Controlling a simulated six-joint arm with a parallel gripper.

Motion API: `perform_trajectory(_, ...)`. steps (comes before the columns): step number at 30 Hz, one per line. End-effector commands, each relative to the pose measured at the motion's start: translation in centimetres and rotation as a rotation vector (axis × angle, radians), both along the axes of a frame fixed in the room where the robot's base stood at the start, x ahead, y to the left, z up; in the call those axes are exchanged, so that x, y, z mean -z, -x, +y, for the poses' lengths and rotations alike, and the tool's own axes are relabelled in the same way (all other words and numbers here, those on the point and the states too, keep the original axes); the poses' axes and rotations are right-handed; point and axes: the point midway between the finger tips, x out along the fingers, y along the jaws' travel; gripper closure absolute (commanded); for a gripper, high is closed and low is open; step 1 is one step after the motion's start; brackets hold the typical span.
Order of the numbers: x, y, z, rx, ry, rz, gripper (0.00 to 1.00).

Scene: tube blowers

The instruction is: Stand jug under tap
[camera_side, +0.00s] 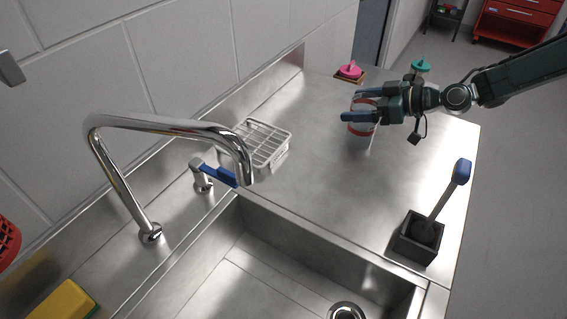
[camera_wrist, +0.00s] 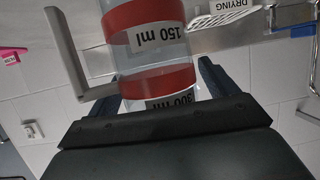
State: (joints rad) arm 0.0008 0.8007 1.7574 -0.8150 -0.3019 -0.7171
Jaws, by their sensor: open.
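The clear jug (camera_side: 359,133) with red bands stands upright on the steel counter, well to the right of the tap. In the wrist view the jug (camera_wrist: 152,62) shows 150 ml and 300 ml labels upside down and a grey handle (camera_wrist: 68,62) at left. My gripper (camera_side: 352,108) is open at the jug, with its blue fingers on either side; I cannot tell whether they touch it.
A wire drying rack (camera_side: 262,145) stands between the tap and jug. A brush (camera_side: 447,200) stands in a dark holder (camera_side: 418,238) at the front right. Pink (camera_side: 350,71) and green (camera_side: 420,66) items are behind. The sink (camera_side: 270,265) is empty; a yellow sponge (camera_side: 64,300) lies left.

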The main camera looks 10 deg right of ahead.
Motion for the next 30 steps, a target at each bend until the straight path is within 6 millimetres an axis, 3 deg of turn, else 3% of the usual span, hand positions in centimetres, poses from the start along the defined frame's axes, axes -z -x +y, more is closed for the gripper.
perform_trajectory(4,0.0,0.0,0.0,0.000,0.000,0.000,0.17)
perform_trajectory(14,0.0,0.0,0.0,0.000,0.000,-0.001,0.81)
perform_trajectory(23,-0.2,0.0,0.0,0.000,0.000,-0.001,0.81)
perform_trajectory(30,-1.8,0.0,0.0,0.000,0.001,-0.004,0.81)
